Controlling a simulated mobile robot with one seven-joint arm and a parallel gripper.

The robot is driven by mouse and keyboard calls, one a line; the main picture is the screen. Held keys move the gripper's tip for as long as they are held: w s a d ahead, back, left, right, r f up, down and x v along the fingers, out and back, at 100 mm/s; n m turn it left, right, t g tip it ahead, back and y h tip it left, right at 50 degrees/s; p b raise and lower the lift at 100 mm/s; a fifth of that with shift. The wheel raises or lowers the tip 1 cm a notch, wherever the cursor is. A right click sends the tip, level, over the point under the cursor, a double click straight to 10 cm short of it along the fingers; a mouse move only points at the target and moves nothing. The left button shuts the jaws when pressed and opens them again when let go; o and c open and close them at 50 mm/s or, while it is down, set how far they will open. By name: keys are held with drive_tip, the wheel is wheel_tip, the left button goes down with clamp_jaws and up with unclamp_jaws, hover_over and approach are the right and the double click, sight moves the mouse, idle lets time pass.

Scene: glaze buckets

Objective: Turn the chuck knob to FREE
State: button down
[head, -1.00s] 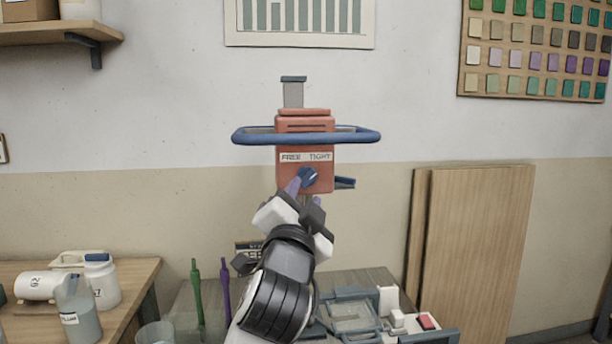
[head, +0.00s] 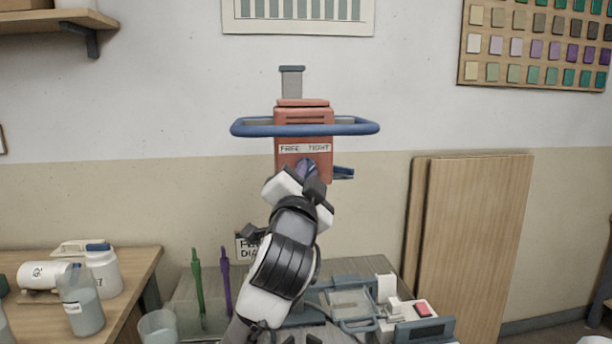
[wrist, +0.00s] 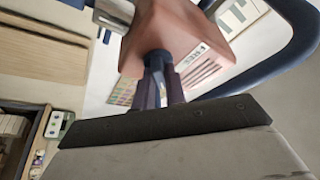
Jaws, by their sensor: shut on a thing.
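The red-orange mixer head (head: 296,166) has a label strip reading FREE on the left and TIGHT on the right. The dark blue chuck knob (head: 308,165) is on its face below the label, mostly covered by my gripper. In the wrist view the knob (wrist: 156,57) sits between my purple fingers against the orange body. My gripper (wrist: 164,82) is shut on the knob. In the head view my gripper (head: 303,172) reaches up to it from below. Which word the knob's mark points to is hidden now.
A blue ring handle (head: 305,130) surrounds the mixer head above the label. Below are a grey bench with a blue-grey frame (head: 345,305), and green (head: 198,285) and purple (head: 225,283) sticks. A wooden table (head: 130,270) with containers stands left; boards (head: 475,250) lean right.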

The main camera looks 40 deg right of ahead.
drive_tip(key=shift+n, duration=0.3)
drive_tip(key=n+t+y+b, duration=0.1)
drive_tip(key=n+t+y, duration=0.1)
drive_tip(key=n, duration=0.6)
drive_tip(key=n+t+y+b, duration=0.2)
drive_tip(key=n+y, duration=0.3)
drive_tip(key=n, duration=0.3)
drive_tip(key=n+t+y+b, duration=0.2)
drive_tip(key=n+y, duration=0.1)
drive_tip(key=n, duration=0.5)
drive_tip(key=shift+s+d+n, duration=0.25)
drive_tip(key=shift+d+n, duration=0.05)
drive_tip(key=shift+d, duration=0.1)
drive_tip(key=c, duration=1.4)
unclamp_jaws()
drive_tip(key=shift+c, duration=0.2)
drive_tip(key=shift+s, duration=0.1)
